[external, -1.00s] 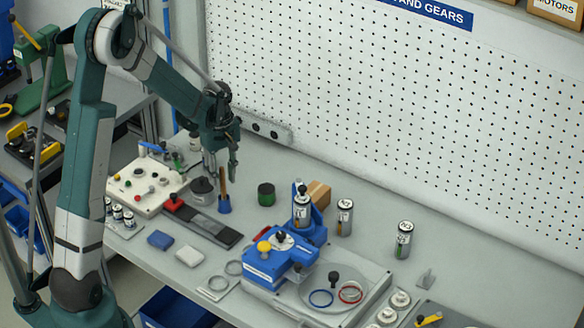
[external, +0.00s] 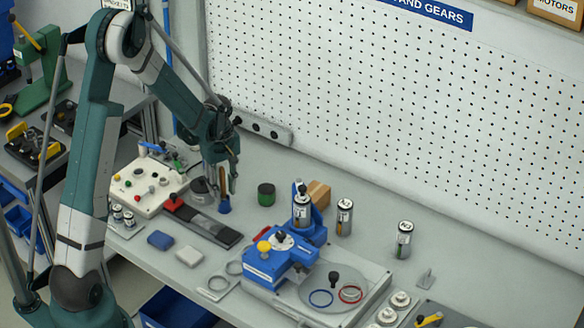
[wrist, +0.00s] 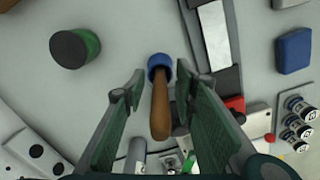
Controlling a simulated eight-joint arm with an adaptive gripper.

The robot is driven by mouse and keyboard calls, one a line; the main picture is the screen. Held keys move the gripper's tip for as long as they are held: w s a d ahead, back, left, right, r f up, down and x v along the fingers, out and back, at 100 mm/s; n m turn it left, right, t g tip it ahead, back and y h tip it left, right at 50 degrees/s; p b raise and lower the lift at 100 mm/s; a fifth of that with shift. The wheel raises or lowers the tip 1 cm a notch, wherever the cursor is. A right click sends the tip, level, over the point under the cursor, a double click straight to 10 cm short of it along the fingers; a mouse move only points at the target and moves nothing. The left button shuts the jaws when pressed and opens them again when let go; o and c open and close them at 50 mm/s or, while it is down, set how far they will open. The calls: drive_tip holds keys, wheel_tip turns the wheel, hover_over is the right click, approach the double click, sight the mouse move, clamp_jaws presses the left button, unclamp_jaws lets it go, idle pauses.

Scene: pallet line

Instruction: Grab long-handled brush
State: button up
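The long-handled brush stands upright on the bench, with a brown wooden handle (wrist: 160,112) and a blue lower end (wrist: 159,63). In the external view the blue end (external: 224,206) shows below my gripper, and the handle is largely hidden by the fingers. My gripper (external: 227,188) points down over the brush. In the wrist view my gripper (wrist: 158,84) is open, with green fingers on either side of the handle and a gap visible on both sides.
A dark green-banded jar (external: 266,194) stands right of the brush. A dark strip holder (external: 212,229) lies in front, and a control box (external: 146,190) sits to the left. A blue fixture (external: 270,262) stands at front right. The pegboard wall rises behind.

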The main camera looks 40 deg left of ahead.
drive_tip(key=shift+f, duration=0.3)
idle(0.4)
drive_tip(key=c, duration=0.9)
